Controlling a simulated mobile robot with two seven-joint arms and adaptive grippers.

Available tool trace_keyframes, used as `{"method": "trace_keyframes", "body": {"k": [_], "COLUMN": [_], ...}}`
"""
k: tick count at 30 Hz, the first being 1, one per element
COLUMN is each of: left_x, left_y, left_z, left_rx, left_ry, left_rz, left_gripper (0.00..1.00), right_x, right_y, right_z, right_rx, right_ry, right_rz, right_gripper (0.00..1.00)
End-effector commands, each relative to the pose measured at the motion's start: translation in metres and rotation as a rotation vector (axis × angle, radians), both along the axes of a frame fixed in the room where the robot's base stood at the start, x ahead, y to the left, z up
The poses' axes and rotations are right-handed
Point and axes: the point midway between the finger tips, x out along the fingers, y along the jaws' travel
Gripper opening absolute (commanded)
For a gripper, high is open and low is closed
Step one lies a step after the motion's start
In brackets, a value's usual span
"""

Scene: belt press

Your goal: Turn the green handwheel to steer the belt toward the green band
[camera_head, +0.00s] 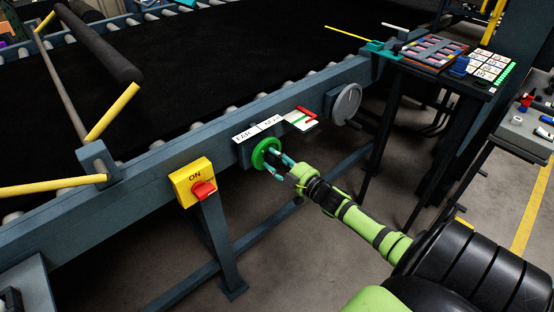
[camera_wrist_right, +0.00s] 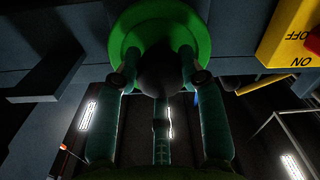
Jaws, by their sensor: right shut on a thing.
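The green handwheel (camera_head: 266,152) is mounted on the side rail of the belt frame. My right gripper (camera_head: 276,162) is at its face, shut on the wheel. In the right wrist view the green handwheel (camera_wrist_right: 125,35) fills the top centre, and the fingers of my right gripper (camera_wrist_right: 160,72) reach its face around a dark round part. The black belt (camera_head: 220,75) lies on rollers behind the rail. A small white gauge plate (camera_head: 293,124) with a green band and a red pointer sits above right of the wheel. My left gripper is not in view.
A yellow switch box (camera_head: 188,182) with a red switch, marked ON, is left of the wheel. A grey disc (camera_head: 346,104) is on the rail to the right. A label plate (camera_head: 258,130) is above the wheel. A panel table (camera_head: 440,72) stands at the right.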

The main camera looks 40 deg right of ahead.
Motion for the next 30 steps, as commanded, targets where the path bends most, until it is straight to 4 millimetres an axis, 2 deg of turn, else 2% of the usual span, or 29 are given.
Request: {"method": "trace_keyframes", "body": {"k": [1,18,30], "left_x": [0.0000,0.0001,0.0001], "left_y": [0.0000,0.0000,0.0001], "left_z": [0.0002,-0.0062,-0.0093], "left_rx": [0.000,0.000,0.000], "left_ry": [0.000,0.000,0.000], "left_rz": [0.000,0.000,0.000], "left_gripper": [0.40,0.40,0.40], "right_x": [0.0029,0.0027,0.0027], "right_y": [0.0005,0.0024,0.0033], "right_z": [0.0089,0.0071,0.0069], "right_rx": [-0.047,-0.540,-0.704], "right_ry": [-0.022,-0.039,-0.044], "right_rz": [0.004,0.002,0.003], "right_gripper": [0.08,0.08,0.08]}}
